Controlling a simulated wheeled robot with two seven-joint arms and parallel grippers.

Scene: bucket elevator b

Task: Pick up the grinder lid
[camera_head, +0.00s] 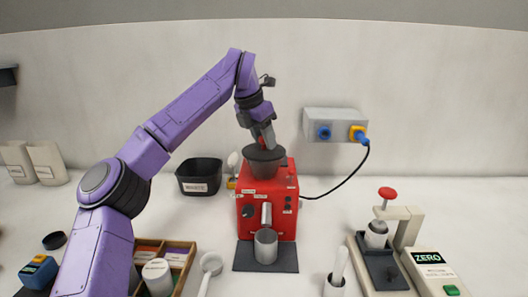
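The red grinder (268,198) stands at the middle of the counter with a dark, round top piece (265,158) on it. I take this piece to be the hopper with its lid; I cannot make out where one ends and the other begins. My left gripper (265,146) points down right over this top piece, its fingertips at or just touching the middle of it. The fingers are small and partly overlap, so whether they are closed on the lid's knob is unclear. My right gripper is not in view.
A black waste bin (199,177) stands left of the grinder. A metal cup (265,246) is under its spout. A wall socket box (335,125) has a cable to the grinder. A press (384,250) and a scale (434,271) stand right. A wooden organizer (180,254) is front left.

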